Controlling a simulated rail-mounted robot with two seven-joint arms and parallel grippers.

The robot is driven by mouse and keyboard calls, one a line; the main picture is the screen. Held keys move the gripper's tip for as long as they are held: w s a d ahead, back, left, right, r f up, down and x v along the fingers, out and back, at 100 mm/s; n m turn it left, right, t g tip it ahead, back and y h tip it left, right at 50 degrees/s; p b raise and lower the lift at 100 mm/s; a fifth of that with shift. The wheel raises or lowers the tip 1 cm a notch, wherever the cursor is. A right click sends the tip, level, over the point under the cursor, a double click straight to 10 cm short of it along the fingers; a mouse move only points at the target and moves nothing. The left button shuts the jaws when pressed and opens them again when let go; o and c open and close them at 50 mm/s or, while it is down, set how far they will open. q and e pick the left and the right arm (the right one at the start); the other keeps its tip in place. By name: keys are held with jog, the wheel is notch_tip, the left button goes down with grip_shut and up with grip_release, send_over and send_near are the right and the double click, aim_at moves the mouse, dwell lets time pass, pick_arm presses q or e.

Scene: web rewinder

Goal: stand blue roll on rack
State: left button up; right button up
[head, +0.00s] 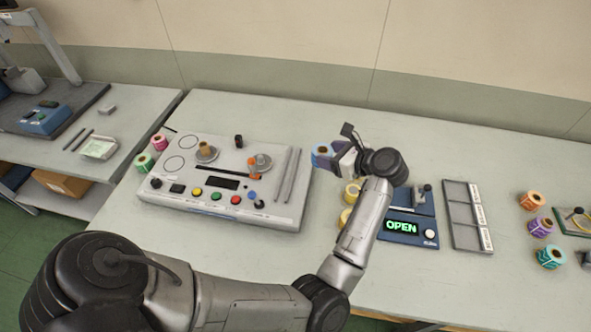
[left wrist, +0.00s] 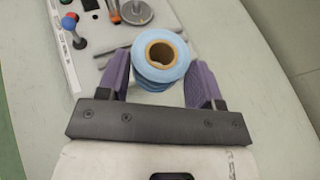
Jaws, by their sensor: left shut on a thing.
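The blue roll (head: 322,152) is held in my left gripper (head: 338,156), above the table just right of the white rewinder panel. In the left wrist view, the blue roll (left wrist: 158,74) sits between the two purple fingers of the left gripper (left wrist: 160,80), with its brown core hole facing the camera. A grey tray-like rack with three compartments (head: 461,214) lies to the right of the gripper; its compartments look empty and white labels run along its right side. My right gripper is not in view.
The white rewinder panel (head: 225,210) has buttons, spindles and knobs. Yellow rolls (head: 351,192) stand beside my forearm. A blue device reading OPEN (head: 402,227) sits left of the rack. Orange, purple and teal rolls (head: 540,228) stand to the right. The table's back strip is clear.

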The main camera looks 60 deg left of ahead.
pick_arm(q)
jog(key=shift+a+f, duration=0.1)
jog(key=shift+f, duration=0.05)
jog(key=shift+s+a+f, duration=0.9)
jog(key=shift+a+f, duration=0.65)
jog(key=shift+f, duration=0.25)
jog(key=shift+s+a+f, duration=0.9)
jog(key=shift+a+f, duration=0.65)
jog(key=shift+f, duration=0.25)
jog(key=shift+s+a+f, duration=0.9)
jog(key=shift+a+f, duration=0.65)
jog(key=shift+f, duration=0.25)
jog(key=shift+f, duration=0.1)
jog(key=shift+f+b, duration=0.1)
jog(key=shift+b, duration=0.3)
jog(key=o, duration=1)
jog(key=shift+c, duration=0.2)
jog(key=shift+r+p, duration=0.25)
jog(key=shift+p, duration=0.05)
jog(key=v, duration=0.7)
jog(key=shift+d, duration=0.3)
